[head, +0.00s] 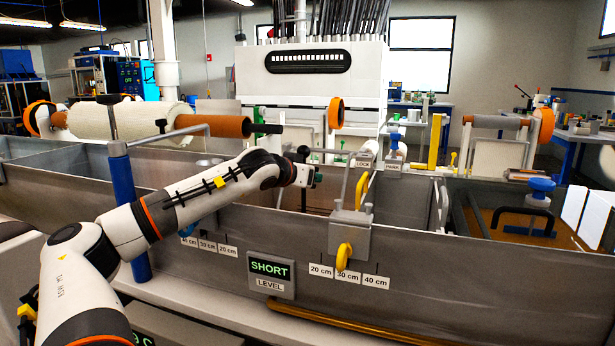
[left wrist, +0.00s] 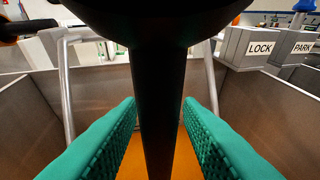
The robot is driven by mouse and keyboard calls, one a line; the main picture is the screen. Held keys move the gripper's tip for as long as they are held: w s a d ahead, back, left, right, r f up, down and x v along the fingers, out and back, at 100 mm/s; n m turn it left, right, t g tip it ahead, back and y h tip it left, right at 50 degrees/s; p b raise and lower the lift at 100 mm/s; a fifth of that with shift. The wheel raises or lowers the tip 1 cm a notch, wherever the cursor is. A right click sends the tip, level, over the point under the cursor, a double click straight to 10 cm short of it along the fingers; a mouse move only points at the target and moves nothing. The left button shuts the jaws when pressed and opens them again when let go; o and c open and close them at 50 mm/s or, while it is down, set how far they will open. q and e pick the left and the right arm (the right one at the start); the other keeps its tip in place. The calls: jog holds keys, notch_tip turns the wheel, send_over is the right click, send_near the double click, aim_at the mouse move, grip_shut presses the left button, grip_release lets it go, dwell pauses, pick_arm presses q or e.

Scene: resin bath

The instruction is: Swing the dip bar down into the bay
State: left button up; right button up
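The dip bar appears to be the silver tube frame (head: 331,151) over the bay, with a black knob (head: 303,151) on it. Its legs (left wrist: 66,95) also show left and right in the left wrist view. My left gripper (head: 318,178) is at the frame, just below the knob. In the left wrist view its green fingers (left wrist: 160,105) stand on either side of a black rod (left wrist: 160,80) under a large black knob. Narrow gaps show beside the rod; firm contact cannot be told. The bay wall (head: 400,200) is grey metal, with an orange floor (left wrist: 135,160) below. My right gripper is not visible.
A grey bracket with yellow handle (head: 344,256) sits on the front wall, beside a sign reading SHORT (head: 270,269). A blue post (head: 123,190) stands left. An orange-floored bay with a black handle (head: 522,218) lies right.

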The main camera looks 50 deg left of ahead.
pick_arm(q)
jog(key=shift+s+r, duration=0.1)
jog(key=shift+s, duration=0.05)
